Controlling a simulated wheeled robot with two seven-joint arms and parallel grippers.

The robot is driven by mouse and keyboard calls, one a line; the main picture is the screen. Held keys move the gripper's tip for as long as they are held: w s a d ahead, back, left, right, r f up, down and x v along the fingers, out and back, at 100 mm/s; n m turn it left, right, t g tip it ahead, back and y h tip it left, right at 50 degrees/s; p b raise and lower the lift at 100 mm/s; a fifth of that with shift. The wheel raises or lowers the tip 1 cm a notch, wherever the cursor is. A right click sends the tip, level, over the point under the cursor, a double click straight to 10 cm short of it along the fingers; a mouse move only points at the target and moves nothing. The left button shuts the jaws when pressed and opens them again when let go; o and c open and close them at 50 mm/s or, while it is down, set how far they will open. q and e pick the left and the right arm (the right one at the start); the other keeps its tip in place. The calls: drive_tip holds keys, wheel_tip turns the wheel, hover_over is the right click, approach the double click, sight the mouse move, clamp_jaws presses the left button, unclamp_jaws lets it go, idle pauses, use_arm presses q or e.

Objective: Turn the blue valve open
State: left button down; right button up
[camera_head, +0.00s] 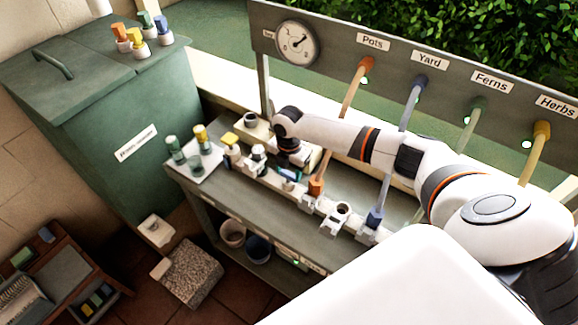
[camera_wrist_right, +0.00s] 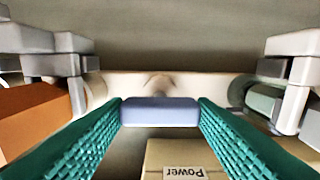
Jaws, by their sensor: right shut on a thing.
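In the right wrist view, a blue-grey bar, which looks like the blue valve's handle (camera_wrist_right: 160,112), lies crosswise between two green ribbed fingertips. My right gripper (camera_wrist_right: 160,118) is shut on it, one finger at each end. Behind the bar is a pale pipe (camera_wrist_right: 150,84). In the head view, my right arm reaches in from the right, and the right gripper (camera_head: 289,174) points down at the row of fittings on the bench. The wrist and fingers mostly hide the valve there. My left gripper is in neither view.
An orange block (camera_wrist_right: 34,112) and a green fitting (camera_wrist_right: 265,101) flank the gripper. A box labelled "Power" (camera_wrist_right: 183,160) is close below. Orange (camera_head: 356,90) and blue (camera_head: 401,130) hoses run from the labelled panel (camera_head: 330,30) to the bench. A green bin (camera_head: 110,110) stands left.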

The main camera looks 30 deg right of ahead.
sight(289, 173)
drive_tip(key=o, duration=1)
drive_tip(key=shift+r, duration=0.1)
wheel_tip(289, 173, up, 12)
drive_tip(key=b, duration=0.3)
